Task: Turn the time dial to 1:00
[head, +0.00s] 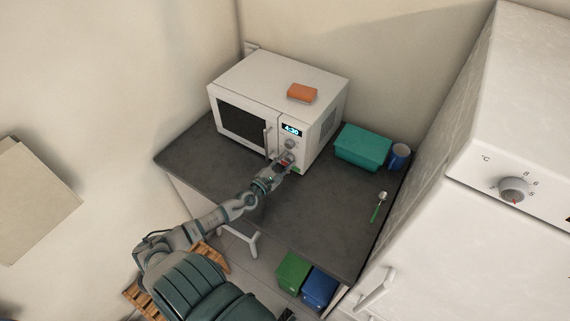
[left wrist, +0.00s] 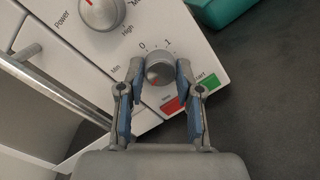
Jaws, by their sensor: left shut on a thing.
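The white microwave (head: 255,85) stands on the dark counter, its lit display (head: 291,130) appearing to read 4:30. In the left wrist view the grey time dial (left wrist: 160,69) sits below the marks 0 and 1, with a red mark on its lower part. My left gripper (left wrist: 160,66) is shut on the time dial, one finger on each side. In the head view my left gripper (head: 288,159) is at the lower control panel and mostly hides this dial. My right gripper is not seen.
The power dial (left wrist: 102,12) is above the time dial, with red (left wrist: 172,106) and green (left wrist: 207,84) buttons below. The door handle (head: 268,141) is left of the gripper.

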